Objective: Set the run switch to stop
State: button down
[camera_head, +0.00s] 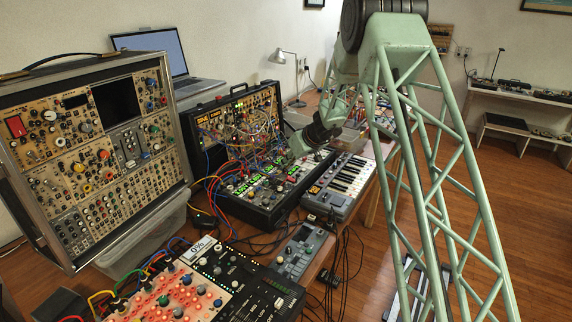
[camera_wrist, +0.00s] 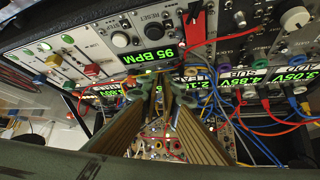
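Patch cables (camera_wrist: 272,127) hang right of the fingers. A tall modular case (camera_head: 88,150) stands left, a laptop (camera_head: 160,52) behind it. A keyboard (camera_head: 345,182) lies right of the black case. A mixer (camera_head: 262,290) and a small grey device (camera_head: 302,250) are in front.

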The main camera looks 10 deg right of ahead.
jog(key=shift+s+d+f+m+t+y, duration=0.15)
jog(key=shift+s+d+t+y, duration=0.1)
jog(key=shift+t+y, duration=0.4)
jog(key=shift+s+d+f+m+t+y, duration=0.15)
jog(key=shift+s+d+t+y, duration=0.1)
jog(key=shift+t+y, duration=0.4)
jog(key=shift+d+f+t+y, duration=0.1)
jog(key=shift+f+t+y, duration=0.05)
jog(key=shift+t+y, duration=0.3)
jog(key=shift+s+t, duration=0.1)
jog(key=shift+t, duration=0.25)
dwell(0.4)
jog(key=c, duration=2.9)
grip_release()
jog(key=shift+o, duration=0.2)
jog(key=shift+d, duration=0.1)
jog(key=v, duration=1.2)
